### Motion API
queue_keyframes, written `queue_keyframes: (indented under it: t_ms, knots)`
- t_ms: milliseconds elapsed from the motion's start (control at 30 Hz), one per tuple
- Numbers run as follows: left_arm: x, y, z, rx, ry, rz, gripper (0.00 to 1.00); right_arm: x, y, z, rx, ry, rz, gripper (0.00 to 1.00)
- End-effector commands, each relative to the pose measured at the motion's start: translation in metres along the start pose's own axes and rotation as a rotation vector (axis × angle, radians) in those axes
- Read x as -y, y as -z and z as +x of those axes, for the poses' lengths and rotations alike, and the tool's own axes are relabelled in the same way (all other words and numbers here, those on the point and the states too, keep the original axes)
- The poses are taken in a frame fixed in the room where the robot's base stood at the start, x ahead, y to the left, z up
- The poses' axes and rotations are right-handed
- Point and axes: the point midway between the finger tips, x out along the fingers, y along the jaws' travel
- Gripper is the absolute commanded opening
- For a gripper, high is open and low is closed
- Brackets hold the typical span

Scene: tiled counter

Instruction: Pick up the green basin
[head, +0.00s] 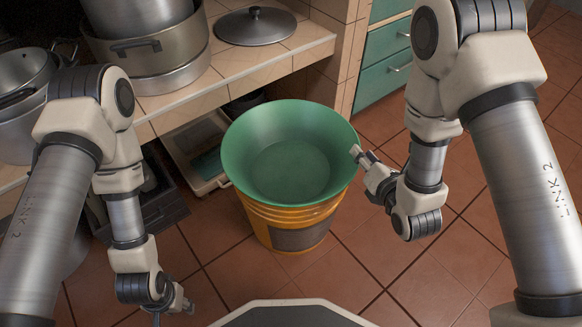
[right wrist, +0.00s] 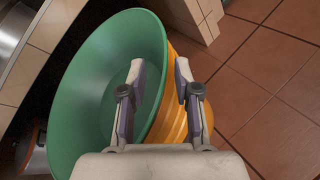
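The green basin (head: 285,155) is wide and round and sits in the top of an orange bucket (head: 290,222) on the floor. My right gripper (head: 360,158) is at the basin's right rim. In the right wrist view its two fingers (right wrist: 158,75) are apart, one over the inside of the green basin (right wrist: 95,95) and one on the side of the orange bucket (right wrist: 185,55), with the rim between them. I cannot tell whether either finger touches it. My left gripper (head: 182,303) is low at the left, away from the basin, and its fingers are too small to read.
A tiled counter (head: 285,52) carries a large pot (head: 150,50) and a metal lid (head: 255,25) behind the basin. A grey tray (head: 200,150) lies under the counter. Green drawers (head: 385,70) stand at the back right. The red tiled floor (head: 350,265) is clear in front and to the right.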

Motion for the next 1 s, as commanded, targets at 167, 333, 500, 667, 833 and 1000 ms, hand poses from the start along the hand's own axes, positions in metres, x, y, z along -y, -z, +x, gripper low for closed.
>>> queue_keyframes:
  t_ms: [167, 333, 500, 667, 833, 1000]
  knots:
    - [0.001, 0.001, 0.021, -0.002, 0.000, -0.004, 0.40, 0.004, 0.004, 0.031, 0.001, -0.001, 0.001, 0.32]
    - [0.001, 0.001, 0.019, -0.003, 0.000, -0.004, 0.40, 0.002, 0.002, 0.033, -0.001, 0.001, 0.002, 0.32]
    - [0.001, 0.001, 0.019, -0.003, 0.000, -0.004, 0.40, 0.002, 0.002, 0.033, -0.001, 0.001, 0.002, 0.00]
    - [0.001, 0.001, 0.019, -0.002, 0.000, -0.004, 0.40, 0.002, 0.003, 0.033, -0.001, 0.001, 0.003, 0.00]
    - [0.001, 0.001, 0.019, -0.002, 0.000, -0.004, 0.40, 0.002, 0.002, 0.033, -0.001, 0.001, 0.003, 0.00]
    - [0.001, 0.001, 0.015, -0.002, 0.000, -0.004, 0.40, -0.001, -0.002, 0.031, 0.000, 0.000, 0.003, 0.00]
